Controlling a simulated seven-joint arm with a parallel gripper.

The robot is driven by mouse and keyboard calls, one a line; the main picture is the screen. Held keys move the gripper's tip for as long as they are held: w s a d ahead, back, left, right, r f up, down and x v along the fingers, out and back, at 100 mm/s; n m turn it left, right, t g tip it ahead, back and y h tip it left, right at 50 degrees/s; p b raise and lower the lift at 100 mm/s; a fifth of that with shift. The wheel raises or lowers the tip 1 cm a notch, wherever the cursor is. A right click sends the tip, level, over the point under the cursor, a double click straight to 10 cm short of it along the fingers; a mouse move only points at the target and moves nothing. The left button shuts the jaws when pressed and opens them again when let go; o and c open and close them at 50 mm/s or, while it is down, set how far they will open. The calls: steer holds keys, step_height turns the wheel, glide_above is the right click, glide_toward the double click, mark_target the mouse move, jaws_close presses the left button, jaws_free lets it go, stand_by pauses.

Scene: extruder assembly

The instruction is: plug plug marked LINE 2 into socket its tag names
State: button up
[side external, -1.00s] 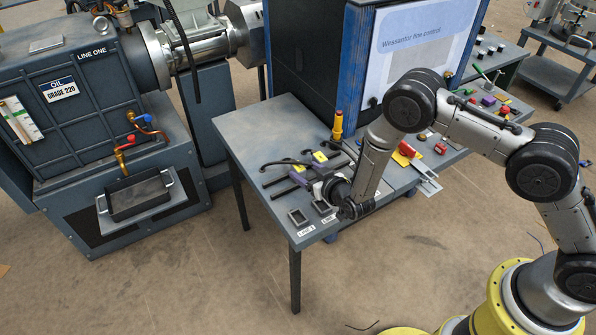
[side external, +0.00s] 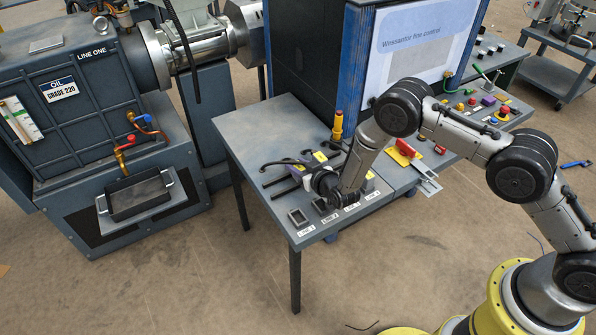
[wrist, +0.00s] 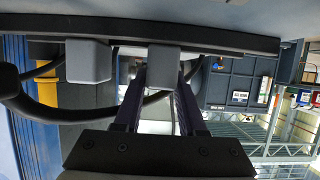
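Plugs with black cables lie at a rack of dark bars on the grey table; a yellow tag (side external: 320,156) shows on one, its lettering unreadable. In the wrist view a grey plug block (wrist: 163,64) lies between the tips of my gripper (wrist: 160,85). The purple fingers stand apart on either side of it; contact is not clear. A second grey block (wrist: 88,62) is to its left. In the side view my gripper (side external: 303,172) is low over the rack, its tips partly hidden by my wrist. Sockets with white labels line the front edge; the leftmost socket (side external: 298,217) is empty.
A yellow-and-red upright item (side external: 337,127) stands behind the rack. A red-and-yellow part and a metal bracket (side external: 425,170) lie to the right by the control panel. The table's left part (side external: 250,135) is clear. A black cable (wrist: 30,105) curves beside the fingers.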

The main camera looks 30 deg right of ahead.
jaws_close()
steer(key=shift+r, duration=0.2)
steer(key=shift+r, duration=0.65)
steer(key=s+d+r, duration=0.3)
steer(key=s+r, duration=0.8)
steer(key=s, duration=0.2)
steer(key=shift+s+r, duration=0.15)
steer(key=shift+s, duration=0.25)
